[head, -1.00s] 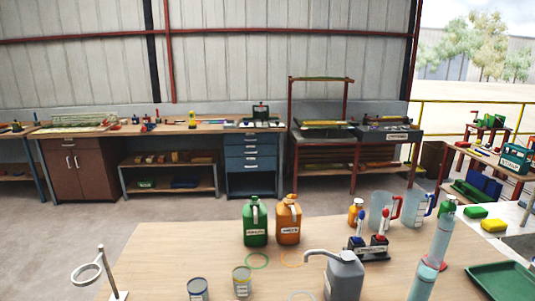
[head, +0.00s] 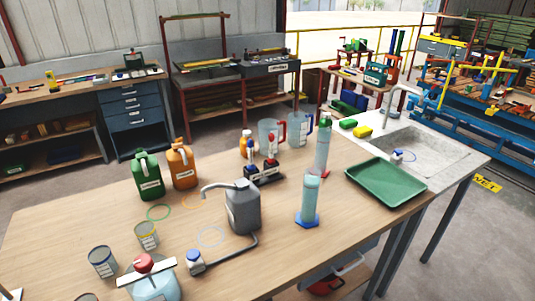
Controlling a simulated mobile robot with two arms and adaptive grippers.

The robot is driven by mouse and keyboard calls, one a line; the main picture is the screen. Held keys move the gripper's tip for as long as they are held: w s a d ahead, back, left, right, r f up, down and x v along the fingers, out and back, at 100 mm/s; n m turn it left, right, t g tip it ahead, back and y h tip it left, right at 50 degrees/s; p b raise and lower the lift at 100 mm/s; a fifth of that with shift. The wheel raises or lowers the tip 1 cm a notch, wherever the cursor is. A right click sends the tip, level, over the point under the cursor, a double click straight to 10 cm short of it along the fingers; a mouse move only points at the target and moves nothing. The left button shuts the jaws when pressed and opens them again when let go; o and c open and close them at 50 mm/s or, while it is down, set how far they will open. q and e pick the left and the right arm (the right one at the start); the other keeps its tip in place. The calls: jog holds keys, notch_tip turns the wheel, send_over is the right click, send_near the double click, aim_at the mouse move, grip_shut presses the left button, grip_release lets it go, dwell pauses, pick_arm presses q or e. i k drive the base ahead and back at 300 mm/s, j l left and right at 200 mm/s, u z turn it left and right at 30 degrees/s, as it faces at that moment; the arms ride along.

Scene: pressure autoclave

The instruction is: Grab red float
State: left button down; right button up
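On the wooden table, a small dark labelled stand (head: 266,174) holds two upright pieces side by side. One is a red-topped piece (head: 271,161) and the other is a blue-topped piece (head: 248,161). The red-topped piece may be the red float, but its shape is too small to be sure. A red knob-like piece (head: 143,262) also sits on a light bar over a jar of pale blue liquid at the front left. Neither of my grippers is in view.
Two tall cylinders with blue liquid (head: 310,203) (head: 323,145) stand right of the dark stand. A grey can (head: 243,207), green jug (head: 148,177) and orange jug (head: 182,166) are nearby. A green tray (head: 386,182) lies at the right, before the sink (head: 420,152).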

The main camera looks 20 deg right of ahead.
aim_at(271, 160)
jog(key=i+l+z, duration=0.2)
jog(key=l, duration=0.3)
jog(key=i+l+z, duration=0.2)
jog(key=l, duration=0.25)
jog(key=i+l+z, duration=0.2)
jog(key=i+l, duration=0.15)
jog(key=l, duration=0.1)
